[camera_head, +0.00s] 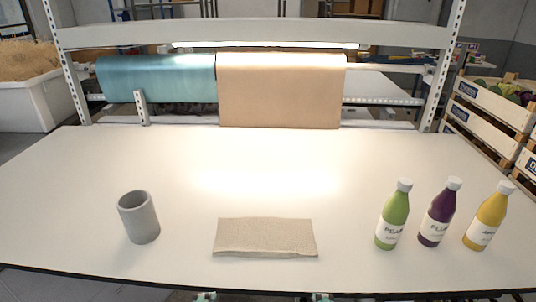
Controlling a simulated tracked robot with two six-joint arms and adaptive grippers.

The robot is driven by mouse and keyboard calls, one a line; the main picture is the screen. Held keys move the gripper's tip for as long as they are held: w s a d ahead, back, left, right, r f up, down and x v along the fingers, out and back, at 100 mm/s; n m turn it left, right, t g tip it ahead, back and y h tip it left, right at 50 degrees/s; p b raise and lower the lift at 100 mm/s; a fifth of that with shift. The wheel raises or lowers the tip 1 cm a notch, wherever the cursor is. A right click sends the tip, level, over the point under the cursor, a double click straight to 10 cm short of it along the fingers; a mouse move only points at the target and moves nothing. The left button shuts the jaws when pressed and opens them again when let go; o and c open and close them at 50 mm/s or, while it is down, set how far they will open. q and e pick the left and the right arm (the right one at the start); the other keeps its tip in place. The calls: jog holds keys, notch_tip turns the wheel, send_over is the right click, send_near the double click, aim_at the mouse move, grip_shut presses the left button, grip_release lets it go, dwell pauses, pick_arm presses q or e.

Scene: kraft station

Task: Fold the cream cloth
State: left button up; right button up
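The cream cloth (265,236) lies flat on the white table near its front edge, a little left of the table's middle. It shows as a wide, short rectangle with a textured beige surface. Its front edge looks thicker and slightly uneven, like layers lying on each other, but I cannot tell how many. Nothing touches or covers it.
A grey cup (139,218) stands left of the cloth on the white table (270,165). Green (393,216), purple (438,214) and yellow (486,218) bottles stand to the right. Teal (157,78) and brown (280,90) paper rolls hang behind. The table's middle is clear.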

notch_tip(320, 180, down, 25)
jog(key=s+a+m+g+y, duration=0.2)
jog(key=s+m+g+y, duration=0.1)
jog(key=m+g, duration=0.6)
pick_arm(q)
jog(key=s+a+f+n+g+h, duration=0.1)
jog(key=f+n, duration=0.5)
jog(key=f, duration=0.7)
jog(key=s+f+n+g+h, duration=0.1)
jog(key=f+n+g, duration=0.3)
jog(key=f, duration=0.9)
jog(key=s+a+f+n+g+h, duration=0.1)
jog(key=s+f+n+g, duration=0.1)
jog(key=f+n, duration=0.7)
notch_tip(320, 180, down, 4)
jog(key=shift+s+a+r+g+h, duration=0.1)
jog(key=shift+s+a+g+h, duration=0.3)
jog(key=shift+s, duration=0.15)
pick_arm(e)
jog(key=s+d+f+m, duration=0.1)
jog(key=d+f+m, duration=0.2)
jog(key=f+m, duration=0.2)
jog(key=s+d+f+m+t, duration=0.1)
jog(key=d+f+m, duration=0.2)
jog(key=f+m, duration=0.3)
notch_tip(320, 180, down, 3)
jog(key=shift+r+y, duration=0.1)
jog(key=shift+y, duration=0.3)
